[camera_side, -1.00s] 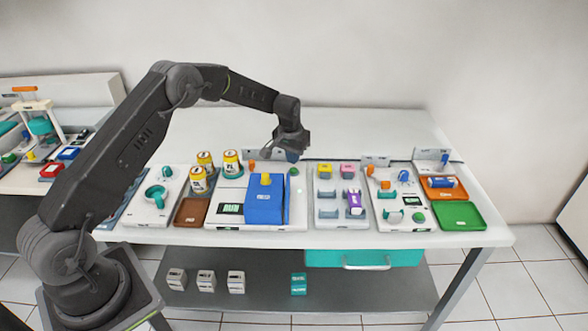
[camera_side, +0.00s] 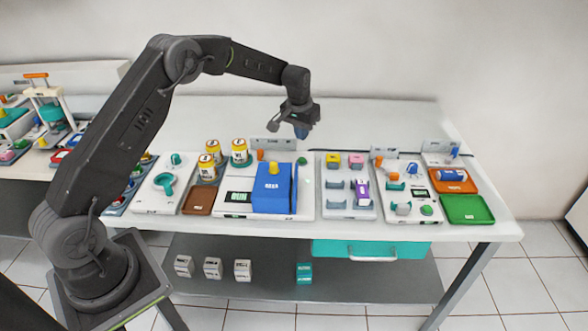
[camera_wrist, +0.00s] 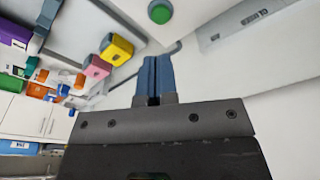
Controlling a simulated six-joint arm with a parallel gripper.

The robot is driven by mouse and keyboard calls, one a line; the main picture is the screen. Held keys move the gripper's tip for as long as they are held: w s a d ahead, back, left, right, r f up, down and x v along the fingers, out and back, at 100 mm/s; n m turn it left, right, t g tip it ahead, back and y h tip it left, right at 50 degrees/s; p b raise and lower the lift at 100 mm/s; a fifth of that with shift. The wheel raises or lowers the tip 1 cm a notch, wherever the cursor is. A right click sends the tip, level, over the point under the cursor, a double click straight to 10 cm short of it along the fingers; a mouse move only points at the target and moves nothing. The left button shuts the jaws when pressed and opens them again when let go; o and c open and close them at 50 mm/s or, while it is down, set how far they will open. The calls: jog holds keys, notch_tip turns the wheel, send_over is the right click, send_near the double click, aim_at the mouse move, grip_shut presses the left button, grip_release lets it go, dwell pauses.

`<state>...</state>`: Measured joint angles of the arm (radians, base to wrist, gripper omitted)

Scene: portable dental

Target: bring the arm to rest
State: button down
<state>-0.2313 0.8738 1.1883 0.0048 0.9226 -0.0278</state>
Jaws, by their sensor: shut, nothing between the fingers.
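My gripper (camera_side: 301,131) hangs in the air above the back part of the white table (camera_side: 370,125), behind and above the blue box (camera_side: 272,190). In the wrist view my gripper (camera_wrist: 153,62) shows its two blue fingers side by side, closed together with nothing between them. The fingers are apart from every object. My arm reaches up from the left and bends over the table.
Below my gripper are a blue box with a yellow knob and a green button (camera_side: 302,161). Yellow cans (camera_side: 239,152) stand to the left. Racks with yellow and pink blocks (camera_side: 355,161), and orange (camera_side: 454,181) and green trays (camera_side: 467,209), lie right. The table's back is clear.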

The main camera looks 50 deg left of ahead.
jog(key=s+d+r+m+t, duration=0.1)
jog(key=s+d+r, duration=0.3)
jog(key=s+r, duration=0.45)
jog(key=s+d+r+m+t, duration=0.1)
jog(key=s+d+r, duration=0.4)
jog(key=s+r, duration=0.4)
jog(key=s+d+t, duration=0.1)
jog(key=s+d, duration=0.1)
jog(key=s, duration=0.8)
jog(key=s+d+m, duration=0.1)
jog(key=s+d, duration=0.1)
jog(key=s, duration=0.8)
jog(key=shift+s+d+r+t, duration=0.15)
jog(key=shift+d+r+t, duration=0.2)
jog(key=shift+r+t, duration=0.1)
jog(key=c, duration=1.9)
grip_release()
